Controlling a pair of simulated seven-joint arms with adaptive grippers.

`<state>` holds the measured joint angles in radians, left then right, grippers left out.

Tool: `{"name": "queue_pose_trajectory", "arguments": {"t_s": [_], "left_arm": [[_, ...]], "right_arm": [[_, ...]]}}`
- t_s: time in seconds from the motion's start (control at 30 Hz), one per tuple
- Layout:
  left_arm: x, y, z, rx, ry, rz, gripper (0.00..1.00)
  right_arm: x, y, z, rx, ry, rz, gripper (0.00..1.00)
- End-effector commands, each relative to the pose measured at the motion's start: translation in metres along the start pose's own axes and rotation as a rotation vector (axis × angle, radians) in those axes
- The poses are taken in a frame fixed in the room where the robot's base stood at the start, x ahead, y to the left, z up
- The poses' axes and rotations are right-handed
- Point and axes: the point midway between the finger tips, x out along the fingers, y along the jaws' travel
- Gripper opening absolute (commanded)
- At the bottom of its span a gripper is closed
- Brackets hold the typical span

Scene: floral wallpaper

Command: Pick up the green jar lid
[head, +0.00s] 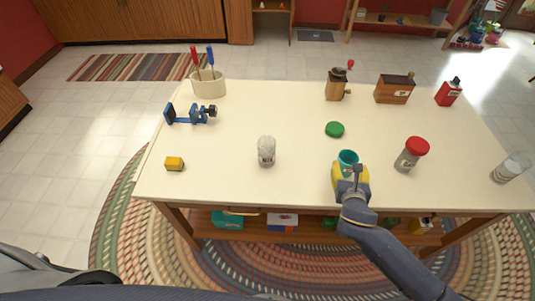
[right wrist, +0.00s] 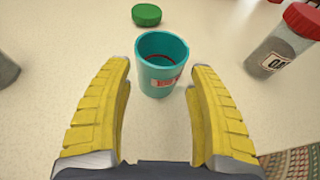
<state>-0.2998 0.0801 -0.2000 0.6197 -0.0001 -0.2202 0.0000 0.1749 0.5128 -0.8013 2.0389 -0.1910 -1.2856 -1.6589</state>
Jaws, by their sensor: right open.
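The green jar lid (head: 334,129) lies flat on the table, near the middle right in the head view. In the right wrist view it shows at the top (right wrist: 146,14), beyond a teal cup. My right gripper (head: 350,168) is open and empty at the table's front edge. Its yellow fingers (right wrist: 160,75) stand apart on the near side of the teal cup (right wrist: 162,65), which is between the gripper and the lid. The cup is upright and also shows in the head view (head: 347,157). My left gripper is not in view.
A wooden grinder (head: 336,86) and a wooden box (head: 394,89) stand behind the lid. The table (head: 220,150) is bare around the lid.

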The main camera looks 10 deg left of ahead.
Motion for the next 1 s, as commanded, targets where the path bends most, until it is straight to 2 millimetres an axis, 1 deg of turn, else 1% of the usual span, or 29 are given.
{"name": "queue_pose_trajectory", "arguments": {"t_s": [0.17, 0.2, 0.43, 0.67, 0.73, 0.8, 0.87, 0.9, 0.97, 1.0], "left_arm": [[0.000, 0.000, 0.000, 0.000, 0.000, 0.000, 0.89], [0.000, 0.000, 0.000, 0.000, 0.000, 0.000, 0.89], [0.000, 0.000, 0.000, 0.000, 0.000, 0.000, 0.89], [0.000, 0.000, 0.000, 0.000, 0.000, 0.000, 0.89], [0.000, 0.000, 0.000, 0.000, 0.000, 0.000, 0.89], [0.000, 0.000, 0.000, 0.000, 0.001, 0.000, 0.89], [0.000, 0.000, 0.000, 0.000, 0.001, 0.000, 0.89], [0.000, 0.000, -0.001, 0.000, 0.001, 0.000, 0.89], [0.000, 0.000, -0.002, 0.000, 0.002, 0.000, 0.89], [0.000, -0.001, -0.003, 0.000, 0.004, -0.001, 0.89]], "right_arm": [[0.000, 0.000, 0.000, 0.000, 0.000, 0.000, 0.59], [0.000, 0.000, 0.000, 0.000, 0.000, 0.000, 0.66], [0.000, 0.000, 0.000, 0.000, 0.000, 0.000, 0.93], [0.000, 0.000, 0.001, 0.000, -0.001, 0.000, 0.93], [0.002, 0.000, 0.005, 0.001, -0.008, 0.000, 0.93], [0.005, 0.004, 0.017, 0.008, -0.026, 0.004, 0.93], [0.011, 0.007, 0.038, 0.029, -0.054, 0.002, 0.93], [0.016, 0.008, 0.057, 0.051, -0.080, -0.004, 0.93], [0.026, 0.004, 0.089, 0.094, -0.120, -0.022, 0.93], [0.035, -0.001, 0.111, 0.133, -0.141, -0.037, 0.93]]}}
